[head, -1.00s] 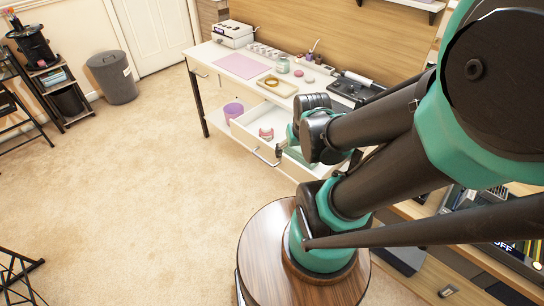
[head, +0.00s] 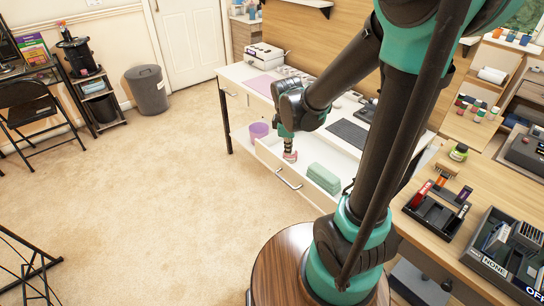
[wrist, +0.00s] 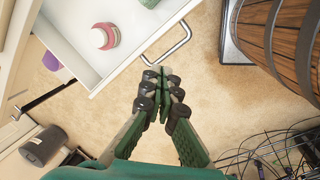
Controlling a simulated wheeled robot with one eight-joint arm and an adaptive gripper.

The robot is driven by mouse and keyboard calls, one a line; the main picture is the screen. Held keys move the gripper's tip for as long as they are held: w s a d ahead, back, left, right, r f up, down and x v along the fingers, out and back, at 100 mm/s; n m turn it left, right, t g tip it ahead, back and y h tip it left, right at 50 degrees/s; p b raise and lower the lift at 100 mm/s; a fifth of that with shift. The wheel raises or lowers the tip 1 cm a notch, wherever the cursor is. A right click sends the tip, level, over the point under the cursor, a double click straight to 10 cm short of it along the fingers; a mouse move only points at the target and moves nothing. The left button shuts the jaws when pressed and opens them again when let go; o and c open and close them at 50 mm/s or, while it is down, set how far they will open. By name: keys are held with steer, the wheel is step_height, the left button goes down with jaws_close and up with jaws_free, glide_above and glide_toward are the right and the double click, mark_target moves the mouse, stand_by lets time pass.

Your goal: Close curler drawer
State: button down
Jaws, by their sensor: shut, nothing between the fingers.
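A white drawer (head: 312,194) stands pulled out from the white desk, with a curved metal handle (head: 288,180) on its front. Inside are a pink jar (head: 290,156) and a stack of green items (head: 323,178). The wrist view shows the open drawer (wrist: 72,32) at upper left, its handle (wrist: 178,46) and the pink jar (wrist: 103,36). My gripper (wrist: 165,76) is shut and empty, its fingertips just short of the drawer front and handle in the picture. In the head view my arm's end is over the drawer area; the fingers are not clear there.
A purple bin (head: 259,130) stands under the desk (head: 236,75). A grey trash can (head: 147,90) is by the door. A wooden workbench (head: 470,172) with trays is at right. The carpet (head: 170,200) left of the drawer is clear.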

mark_target(272, 155)
steer(key=w+a+f+n+h, duration=0.1)
steer(key=w+a+f+n, duration=0.2)
steer(key=w+a+n, duration=0.6)
steer(key=shift+n+g, duration=0.4)
steer(key=shift+n, duration=0.4)
steer(key=shift+w+d+r+x, duration=0.1)
steer(key=shift+d+x, duration=0.25)
steer(key=shift+x, duration=1.35)
steer(key=shift+w+d+r+x, duration=0.1)
steer(key=shift+d+x, duration=0.25)
steer(key=shift+x, duration=1.3)
steer(key=shift+w+d+x, duration=0.1)
steer(key=shift+d+x, duration=0.25)
steer(key=shift+x, duration=1.35)
steer(key=w+d, duration=0.3)
steer(key=d, duration=0.2)
steer(key=w+d, duration=0.4)
steer(key=d, duration=0.1)
steer(key=w+d, duration=0.4)
steer(key=d, duration=0.1)
steer(key=shift+d, duration=0.1)
